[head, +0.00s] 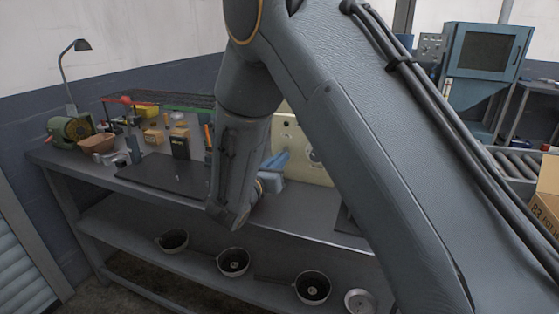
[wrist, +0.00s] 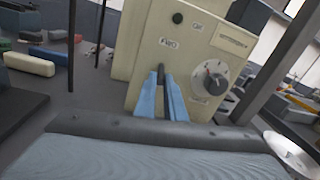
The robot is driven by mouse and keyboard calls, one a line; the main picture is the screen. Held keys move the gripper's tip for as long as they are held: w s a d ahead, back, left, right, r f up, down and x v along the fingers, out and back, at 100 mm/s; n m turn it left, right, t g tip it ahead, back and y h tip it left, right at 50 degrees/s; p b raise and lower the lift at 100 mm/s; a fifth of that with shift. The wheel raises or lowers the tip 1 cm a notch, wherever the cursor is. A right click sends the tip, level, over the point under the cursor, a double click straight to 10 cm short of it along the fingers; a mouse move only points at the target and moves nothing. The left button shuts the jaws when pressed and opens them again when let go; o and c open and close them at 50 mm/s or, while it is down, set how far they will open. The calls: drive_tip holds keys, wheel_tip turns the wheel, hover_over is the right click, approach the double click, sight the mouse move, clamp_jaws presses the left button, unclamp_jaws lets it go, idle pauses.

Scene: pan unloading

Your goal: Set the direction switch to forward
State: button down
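A beige control box (wrist: 140,60) fills the middle of the wrist view. In the head view the gripper (head: 272,168) is before the box (head: 288,132), partly hidden by my arm.
The grey workbench (head: 290,218) holds a green motor (head: 70,130), a lamp (head: 68,75) and several small parts at the left. Several pans, one (head: 233,262) near the middle, stand on the lower shelf. A blue cabinet (head: 485,60) stands at the right.

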sight(285, 151)
drive_tip(key=shift+r, duration=0.1)
drive_tip(key=r+g+p, duration=0.1)
drive_tip(key=p, duration=0.1)
drive_tip(key=g+y+p, duration=0.1)
drive_tip(key=p, duration=0.1)
drive_tip(key=shift+s+r, duration=0.2)
drive_tip(key=shift+r, duration=0.2)
drive_tip(key=r+g+p, duration=0.1)
drive_tip(key=g+p, duration=0.1)
drive_tip(key=p, duration=0.1)
drive_tip(key=g+y+p, duration=0.1)
drive_tip(key=p, duration=0.2)
drive_tip(key=shift+w+r+g, duration=0.1)
drive_tip(key=shift+r+g, duration=0.25)
drive_tip(key=shift+g, duration=0.05)
drive_tip(key=g+p, duration=0.1)
drive_tip(key=p, duration=0.1)
drive_tip(key=r+g+y+p, duration=0.1)
drive_tip(key=p, duration=0.2)
drive_tip(key=shift+w+n, duration=0.15)
drive_tip(key=shift+n, duration=0.15)
drive_tip(key=p, duration=0.1)
drive_tip(key=g+p, duration=0.1)
drive_tip(key=g+y+p, duration=0.1)
drive_tip(key=shift+w+d+r, duration=0.1)
drive_tip(key=shift+w+r, duration=0.15)
drive_tip(key=shift+w, duration=0.05)
drive_tip(key=shift+g+p, duration=0.3)
drive_tip(key=shift+g, duration=0.1)
